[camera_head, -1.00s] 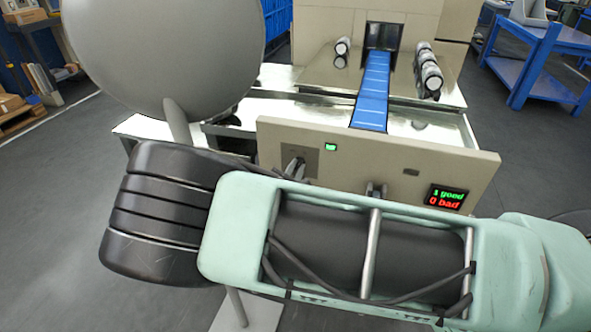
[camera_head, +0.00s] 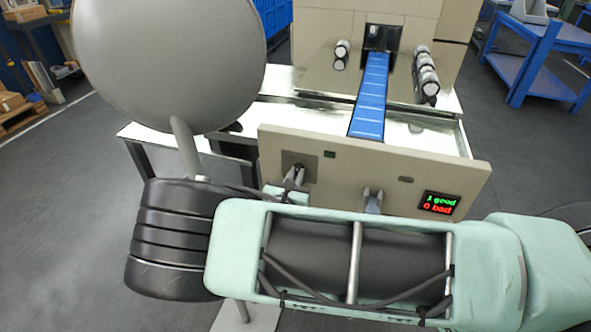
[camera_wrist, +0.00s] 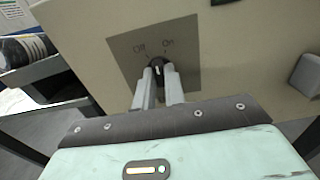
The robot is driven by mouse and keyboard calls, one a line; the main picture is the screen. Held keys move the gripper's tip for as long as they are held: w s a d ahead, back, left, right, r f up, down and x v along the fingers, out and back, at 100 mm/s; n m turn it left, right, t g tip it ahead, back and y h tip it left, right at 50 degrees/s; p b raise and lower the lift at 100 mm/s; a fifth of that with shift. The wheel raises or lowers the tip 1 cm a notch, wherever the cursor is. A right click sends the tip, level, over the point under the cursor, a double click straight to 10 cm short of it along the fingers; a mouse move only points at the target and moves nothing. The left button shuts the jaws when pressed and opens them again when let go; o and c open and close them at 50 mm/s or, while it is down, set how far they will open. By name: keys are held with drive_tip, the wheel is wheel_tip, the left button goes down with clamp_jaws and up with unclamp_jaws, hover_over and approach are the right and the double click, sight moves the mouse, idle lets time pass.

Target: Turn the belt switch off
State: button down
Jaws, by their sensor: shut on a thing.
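The belt switch is a dark knob (camera_wrist: 159,68) on a grey plate (camera_wrist: 185,50) marked Off on the left and On on the right. In the wrist view my gripper (camera_wrist: 160,80) has its two fingers closed about the knob, one on each side. A short pale mark shows on the knob; which label it points to is hard to tell. In the head view my gripper (camera_head: 295,178) reaches up to the switch plate (camera_head: 306,157), and the knob is largely hidden by the fingers. The small indicator (camera_head: 330,155) beside the plate is dark green and unlit.
The beige panel (camera_head: 400,165) carries a display (camera_head: 439,202) reading 1 good, 0 bad, and a grey fitting (camera_head: 373,201). The blue belt (camera_head: 372,95) runs behind it.

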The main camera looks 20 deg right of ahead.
drive_tip(key=n+p, duration=0.2)
drive_tip(key=n, duration=0.4)
drive_tip(key=shift+p, duration=0.3)
idle(0.4)
drive_tip(key=c, duration=1.5)
unclamp_jaws()
drive_tip(key=shift+o, duration=0.2)
drive_tip(key=b+v, duration=0.1)
drive_tip(key=v, duration=1.6)
drive_tip(key=shift+s+a+b, duration=0.15)
drive_tip(key=shift+b, duration=0.2)
